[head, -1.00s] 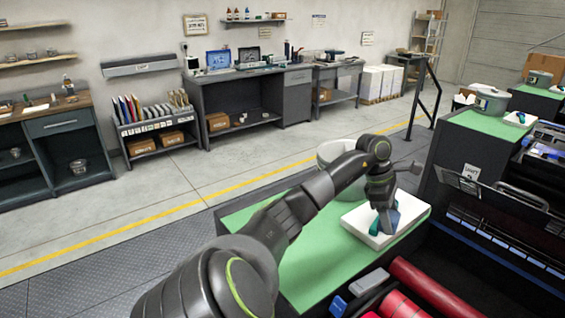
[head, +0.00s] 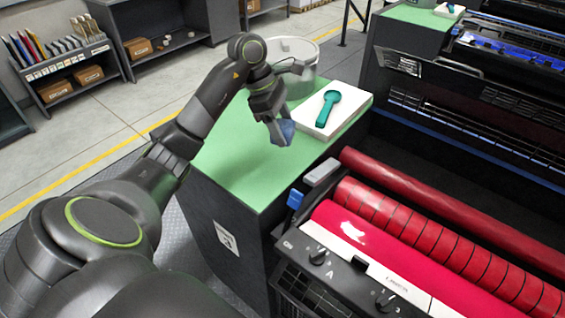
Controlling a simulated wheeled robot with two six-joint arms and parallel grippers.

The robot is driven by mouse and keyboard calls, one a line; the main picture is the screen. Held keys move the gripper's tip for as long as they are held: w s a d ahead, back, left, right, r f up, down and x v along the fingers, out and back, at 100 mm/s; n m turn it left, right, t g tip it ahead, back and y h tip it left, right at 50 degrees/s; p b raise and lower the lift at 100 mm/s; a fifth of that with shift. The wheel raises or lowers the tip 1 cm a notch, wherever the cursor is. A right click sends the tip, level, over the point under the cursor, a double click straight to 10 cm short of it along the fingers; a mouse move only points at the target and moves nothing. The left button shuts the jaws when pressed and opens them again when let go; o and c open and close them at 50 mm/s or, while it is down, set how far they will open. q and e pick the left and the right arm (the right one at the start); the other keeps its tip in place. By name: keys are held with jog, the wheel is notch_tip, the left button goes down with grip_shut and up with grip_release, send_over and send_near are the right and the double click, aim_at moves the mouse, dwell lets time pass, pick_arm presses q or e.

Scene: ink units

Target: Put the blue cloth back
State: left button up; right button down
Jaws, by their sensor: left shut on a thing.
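My left gripper (head: 272,117) is shut on the blue cloth (head: 284,132) and holds it over the green top (head: 238,160) of the cabinet, just left of the white pad. The cloth is small and crumpled, and partly hidden by the fingers. I cannot tell whether it touches the green top. The white pad (head: 352,108) lies on the green top with a teal tool (head: 327,108) on it. My right gripper is not in the head view.
A grey bucket (head: 299,60) stands behind the gripper. Red rollers (head: 390,240) of the ink unit lie at the right, with control knobs (head: 318,256) in front. The near part of the green top is clear. A shelf with folders (head: 60,55) stands far left.

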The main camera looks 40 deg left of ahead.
aim_at(289, 170)
pick_arm(q)
jog(key=shift+s+d+f+b, duration=0.45)
jog(key=shift+d+f+b, duration=0.1)
jog(key=shift+f, duration=0.2)
notch_tip(289, 170, down, 4)
jog(key=shift+w+a+r+p, duration=0.1)
jog(key=shift+r+p, duration=0.1)
jog(key=shift+p, duration=0.5)
notch_tip(289, 170, down, 4)
jog(key=shift+f+p, duration=0.15)
jog(key=shift+p, duration=0.6)
jog(key=shift+f, duration=0.1)
jog(key=shift+f+b, duration=0.1)
jog(key=shift+b, duration=0.25)
jog(key=o, duration=0.9)
